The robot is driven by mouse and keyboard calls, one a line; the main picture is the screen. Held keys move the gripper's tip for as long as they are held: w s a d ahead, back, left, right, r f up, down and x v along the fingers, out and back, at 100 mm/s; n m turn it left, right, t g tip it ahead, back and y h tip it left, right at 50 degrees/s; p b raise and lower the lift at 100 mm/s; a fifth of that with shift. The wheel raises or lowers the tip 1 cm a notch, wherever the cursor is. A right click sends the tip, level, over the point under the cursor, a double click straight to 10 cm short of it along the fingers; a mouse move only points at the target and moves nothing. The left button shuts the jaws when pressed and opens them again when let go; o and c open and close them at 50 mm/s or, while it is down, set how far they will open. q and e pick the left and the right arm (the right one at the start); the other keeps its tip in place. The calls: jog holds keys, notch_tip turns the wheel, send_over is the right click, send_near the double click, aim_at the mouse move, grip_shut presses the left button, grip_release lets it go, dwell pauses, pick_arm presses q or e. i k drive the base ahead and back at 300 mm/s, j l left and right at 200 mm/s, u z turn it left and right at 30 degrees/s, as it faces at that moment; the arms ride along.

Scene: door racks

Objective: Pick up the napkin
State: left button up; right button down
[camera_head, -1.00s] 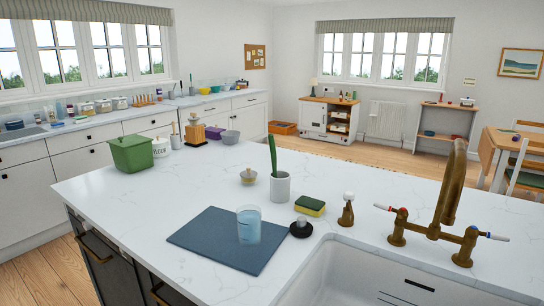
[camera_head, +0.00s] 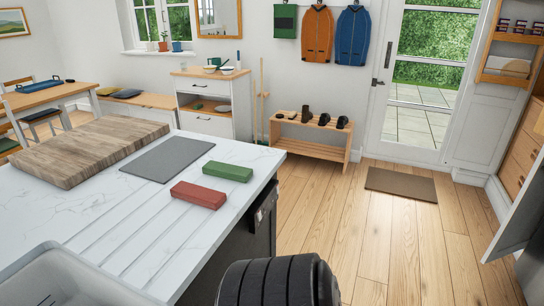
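I cannot make out a napkin for certain in this view. On the white countertop (camera_head: 150,212) near its right edge lie a red block-shaped item (camera_head: 199,194) and a green block-shaped item (camera_head: 228,171). Each could be folded cloth or something solid; I cannot tell which. A flat grey mat (camera_head: 168,158) lies to their left. Neither of my grippers is in view.
A thick wooden board (camera_head: 90,150) lies on the counter, with a sink (camera_head: 60,278) at the lower left. Wooden floor lies open to the right, with a brown doormat (camera_head: 401,184) before the glazed door. A shoe bench (camera_head: 310,140) stands by the wall.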

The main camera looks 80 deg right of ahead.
aim_at(237, 173)
jog(key=z, duration=2.3)
jog(key=i+l+u, duration=0.25)
jog(key=l+u, duration=0.25)
jog(key=i+l+u, duration=0.25)
jog(key=l, duration=0.25)
jog(key=k+j, duration=0.05)
jog(key=k, duration=0.05)
